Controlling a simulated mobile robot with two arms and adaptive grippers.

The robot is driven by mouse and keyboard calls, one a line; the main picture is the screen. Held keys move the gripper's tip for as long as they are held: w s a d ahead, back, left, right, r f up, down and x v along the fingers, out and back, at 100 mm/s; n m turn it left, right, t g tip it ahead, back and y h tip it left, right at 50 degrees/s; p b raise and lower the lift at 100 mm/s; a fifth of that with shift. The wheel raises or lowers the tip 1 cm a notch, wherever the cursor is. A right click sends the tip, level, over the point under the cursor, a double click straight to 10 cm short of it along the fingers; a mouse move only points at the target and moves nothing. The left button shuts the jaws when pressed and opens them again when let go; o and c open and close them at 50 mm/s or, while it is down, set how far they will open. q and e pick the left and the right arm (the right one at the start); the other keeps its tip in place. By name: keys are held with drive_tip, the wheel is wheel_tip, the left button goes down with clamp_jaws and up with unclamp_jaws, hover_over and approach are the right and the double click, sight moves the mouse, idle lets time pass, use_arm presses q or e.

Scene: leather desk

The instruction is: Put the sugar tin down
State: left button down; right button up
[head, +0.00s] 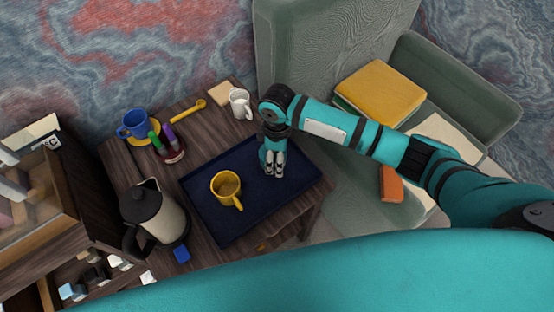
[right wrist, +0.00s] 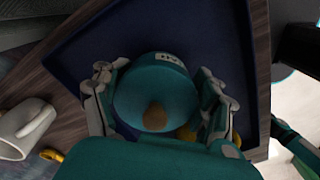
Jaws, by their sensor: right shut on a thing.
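The sugar tin (right wrist: 155,112) shows in the right wrist view as a round teal body with a brown spot on top and a small pale label. My right gripper (right wrist: 158,98) has a finger on each side of it and is shut on it. In the head view my right gripper (head: 272,168) points down over the right part of the dark blue tray (head: 222,222). The tin cannot be made out clearly there. I cannot tell whether its base touches the tray. My left gripper is not in view.
A yellow mug (head: 226,187) stands on the tray, left of the gripper. A white mug (head: 240,103) stands behind the tray. A kettle (head: 160,212), a blue mug (head: 134,124) and a pen holder (head: 171,152) stand to the left. The tray's front right is bare.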

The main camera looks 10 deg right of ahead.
drive_tip(key=shift+f, duration=1.05)
drive_tip(key=shift+f, duration=0.15)
drive_tip(key=o, duration=1.6)
drive_tip(key=shift+o, duration=0.2)
wheel_tip(320, 180, up, 12)
drive_tip(key=shift+w+d+r+p, duration=0.1)
drive_tip(key=shift+w+r+p, duration=0.05)
drive_tip(key=shift+p, duration=0.45)
